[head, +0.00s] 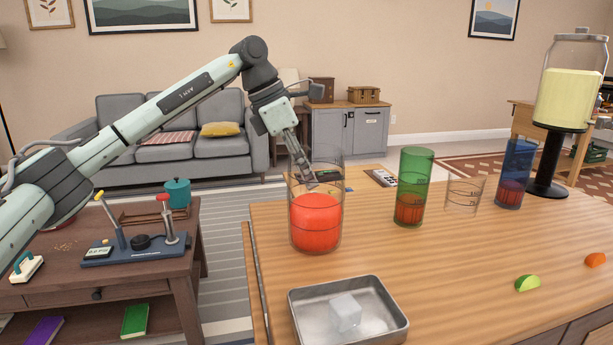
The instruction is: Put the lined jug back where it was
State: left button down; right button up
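A large clear jug (316,222) holding red liquid stands upright on the wooden counter (465,255), near its left edge. I take it to be the lined jug, though its lines are too faint to make out. My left gripper (308,180) reaches down from the upper left to the jug's upper part, above the liquid. The fingers overlap the clear wall, so I cannot tell whether they grip the rim or are just beside it. My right gripper is out of view.
A metal tray (394,331) with an ice cube (345,311) lies in front. A green marked glass (414,180), clear marked glass (464,196) and blue glass (514,175) stand right of the jug. A dispenser (568,98), lime wedge (527,283) and orange piece (595,260) are farther right.

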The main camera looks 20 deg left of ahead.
pick_arm(q)
jog(key=shift+f, duration=0.2)
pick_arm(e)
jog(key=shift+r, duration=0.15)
pick_arm(q)
jog(key=shift+f, duration=0.1)
jog(key=c, duration=1.6)
grip_release()
jog(key=shift+f, duration=0.1)
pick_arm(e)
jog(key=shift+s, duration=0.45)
pick_arm(q)
jog(key=shift+a+r, duration=0.1)
jog(key=shift+r, duration=0.4)
jog(key=v, duration=1.1)
jog(key=shift+s, duration=0.15)
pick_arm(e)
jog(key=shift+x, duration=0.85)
